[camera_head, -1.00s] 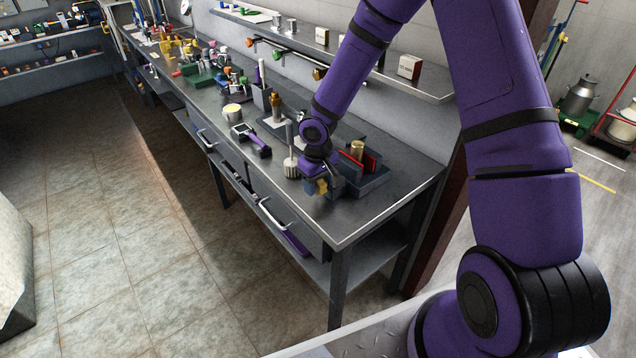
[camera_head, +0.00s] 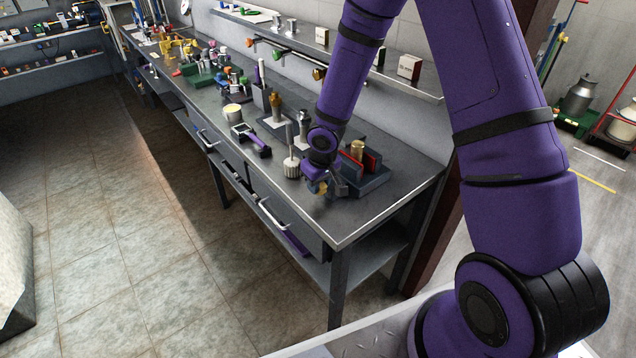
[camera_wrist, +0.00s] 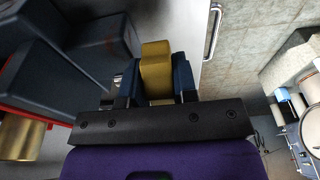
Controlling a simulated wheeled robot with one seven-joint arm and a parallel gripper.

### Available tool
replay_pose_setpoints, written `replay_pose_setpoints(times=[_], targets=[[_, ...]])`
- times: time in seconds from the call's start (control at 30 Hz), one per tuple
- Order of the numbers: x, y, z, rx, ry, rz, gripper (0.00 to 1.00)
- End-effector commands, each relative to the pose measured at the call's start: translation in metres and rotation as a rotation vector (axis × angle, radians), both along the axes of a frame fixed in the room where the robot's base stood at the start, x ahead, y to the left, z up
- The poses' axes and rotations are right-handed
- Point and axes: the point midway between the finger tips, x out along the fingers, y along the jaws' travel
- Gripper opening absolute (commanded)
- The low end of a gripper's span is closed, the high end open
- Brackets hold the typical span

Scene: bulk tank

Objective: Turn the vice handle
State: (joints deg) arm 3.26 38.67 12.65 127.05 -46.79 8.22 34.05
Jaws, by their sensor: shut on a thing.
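The vice (camera_head: 373,184) sits near the front right end of the workbench, a dark blue-grey body with red jaw faces and a brass cylinder (camera_head: 357,147) standing between them. In the wrist view its dark body (camera_wrist: 45,75) fills the left side, with a red strip and the brass cylinder at the lower left. My gripper (camera_head: 319,190) is at the near left side of the vice, low over the bench. In the wrist view my gripper (camera_wrist: 157,78) is shut on the yellow vice handle (camera_wrist: 156,62), which lies between its two dark blue fingers. The handle's join to the vice is mostly hidden.
A white ridged knob with an upright rod (camera_head: 291,165) stands close left of my gripper. A dark handheld device (camera_head: 252,140) and a cup (camera_head: 233,113) lie farther left. Drawer handles (camera_head: 272,213) stick out along the workbench front (camera_head: 345,237). The floor there is clear.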

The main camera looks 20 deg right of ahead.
Motion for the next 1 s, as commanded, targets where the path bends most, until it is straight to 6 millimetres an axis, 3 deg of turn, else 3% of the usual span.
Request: replay_pose_setpoints(times=[1.0], targets=[[-0.0053,-0.0007,-0.0009,0.094,-0.283,0.000,0.03]])
